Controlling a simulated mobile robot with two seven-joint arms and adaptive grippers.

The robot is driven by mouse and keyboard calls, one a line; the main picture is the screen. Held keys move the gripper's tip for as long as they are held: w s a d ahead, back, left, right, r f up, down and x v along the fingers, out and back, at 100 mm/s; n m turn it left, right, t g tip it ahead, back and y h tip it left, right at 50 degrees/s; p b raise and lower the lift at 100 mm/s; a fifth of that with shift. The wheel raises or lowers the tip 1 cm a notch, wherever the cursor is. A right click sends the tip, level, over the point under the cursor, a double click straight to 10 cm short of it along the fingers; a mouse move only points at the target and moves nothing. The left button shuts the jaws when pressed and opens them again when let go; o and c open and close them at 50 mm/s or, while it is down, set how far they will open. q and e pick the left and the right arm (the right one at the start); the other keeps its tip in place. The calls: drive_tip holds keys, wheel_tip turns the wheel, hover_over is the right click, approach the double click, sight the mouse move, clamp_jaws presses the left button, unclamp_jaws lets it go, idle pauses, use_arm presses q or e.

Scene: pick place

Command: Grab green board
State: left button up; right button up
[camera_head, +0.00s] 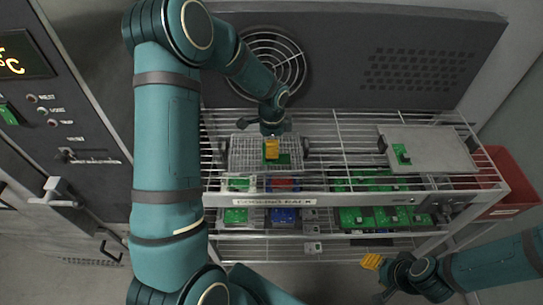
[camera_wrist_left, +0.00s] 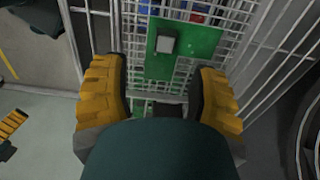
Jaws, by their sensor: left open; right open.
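A green board (camera_head: 284,159) with a grey block on it lies in a wire basket (camera_head: 238,153) on the top shelf of the rack. In the left wrist view the green board (camera_wrist_left: 200,38) is just beyond the fingertips, in line with the gap between them. My left gripper (camera_head: 271,149) is above the board and hides part of it. In its wrist view the left gripper (camera_wrist_left: 158,88) has its yellow fingers wide apart with nothing between them. My right gripper (camera_head: 372,262) is low at the right, in front of the rack and away from the board, empty.
A grey tray (camera_head: 435,150) with a small green board (camera_head: 402,154) stands right on the top shelf. Lower shelves hold several green boards (camera_head: 375,216) and blue parts (camera_head: 284,215). A red bin (camera_head: 508,180) is at the far right. The rack's front rail (camera_head: 350,198) borders the shelf.

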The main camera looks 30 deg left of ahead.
use_arm(q)
drive_tip(key=shift+w+a+f, duration=0.1)
drive_tip(key=shift+a+f, duration=0.05)
drive_tip(key=shift+f, duration=1.3)
drive_tip(key=shift+w+a+f, duration=0.1)
drive_tip(key=shift+f, duration=1.3)
drive_tip(key=shift+s, duration=0.1)
drive_tip(key=shift+c, duration=0.2)
clamp_jaws()
